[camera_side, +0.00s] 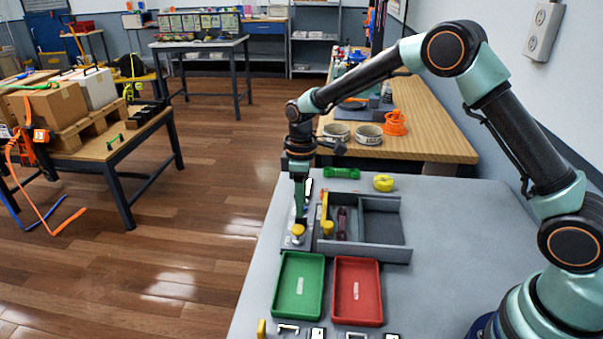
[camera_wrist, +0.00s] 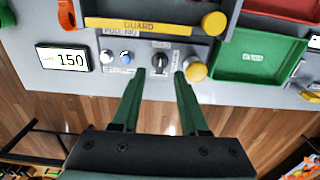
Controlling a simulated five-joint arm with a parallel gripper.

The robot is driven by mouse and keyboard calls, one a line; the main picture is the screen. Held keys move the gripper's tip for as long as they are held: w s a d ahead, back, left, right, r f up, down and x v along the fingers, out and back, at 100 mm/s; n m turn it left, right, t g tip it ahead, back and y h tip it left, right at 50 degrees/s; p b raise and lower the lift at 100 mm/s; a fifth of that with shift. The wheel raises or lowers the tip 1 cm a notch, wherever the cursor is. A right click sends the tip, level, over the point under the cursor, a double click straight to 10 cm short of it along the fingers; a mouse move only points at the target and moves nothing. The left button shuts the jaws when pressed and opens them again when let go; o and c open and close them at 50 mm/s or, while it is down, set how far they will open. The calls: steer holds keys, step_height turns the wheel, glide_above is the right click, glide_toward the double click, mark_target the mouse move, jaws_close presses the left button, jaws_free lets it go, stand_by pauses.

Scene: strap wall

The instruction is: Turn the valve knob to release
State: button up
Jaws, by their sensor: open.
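The valve knob, a small black rotary knob (camera_wrist: 160,60) with a light pointer mark, sits on a grey control panel (camera_wrist: 145,86) in the wrist view. My gripper (camera_wrist: 160,74) is open, its two green fingers apart, one tip on either side just short of the knob in the picture. I cannot tell whether either finger touches it. The right fingertip is close to a yellow mushroom button (camera_wrist: 195,71). In the side view my gripper (camera_side: 301,218) points down over the panel, beside the yellow button (camera_side: 297,230), and the knob is hidden there.
A yellow guard bar (camera_wrist: 145,25) with a yellow end knob (camera_wrist: 214,22) lies behind the panel. Blue (camera_wrist: 126,57) and white buttons and a display reading 150 (camera_wrist: 63,59) are left. Green (camera_side: 297,287) and red (camera_side: 357,291) trays stand nearby; a grey divided bin (camera_side: 384,254) is right.

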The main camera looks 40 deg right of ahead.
mark_target(301, 221)
steer(key=shift+f, duration=1.95)
jaws_close()
